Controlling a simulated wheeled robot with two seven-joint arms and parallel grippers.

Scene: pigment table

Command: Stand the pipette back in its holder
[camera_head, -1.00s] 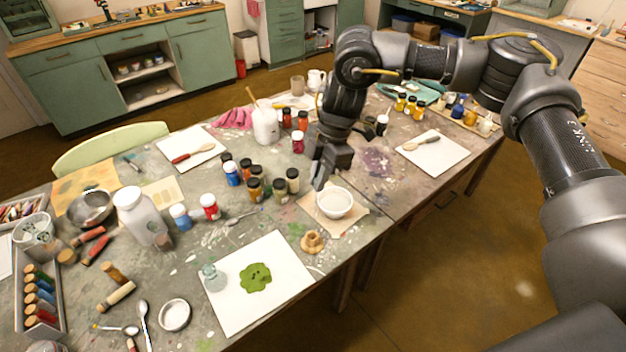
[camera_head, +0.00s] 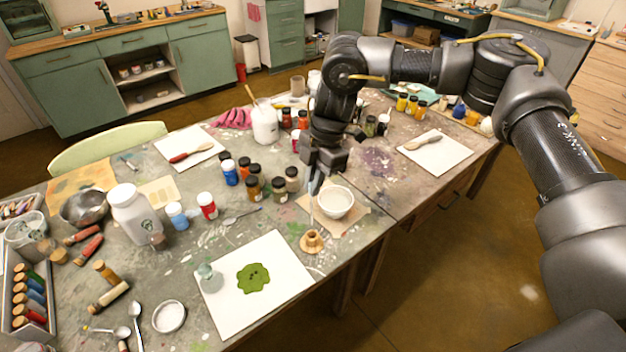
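The wooden pipette holder (camera_head: 312,243) stands on the table near its front edge, just in front of the white bowl (camera_head: 335,202). My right gripper (camera_head: 318,172) is above and behind the holder, left of the bowl. It appears shut on the pipette (camera_head: 312,210), a thin pale tube that hangs down nearly upright below the fingers. The pipette's lower end meets the top of the holder in the picture. I cannot tell whether the tip is inside it or just above. My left gripper is out of view.
A white sheet with green pigment (camera_head: 253,277) lies left of the holder. Several small jars (camera_head: 253,187) stand to the left of my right gripper. A large white bottle (camera_head: 132,214) stands further left. Right of the bowl, the table edge drops to bare floor.

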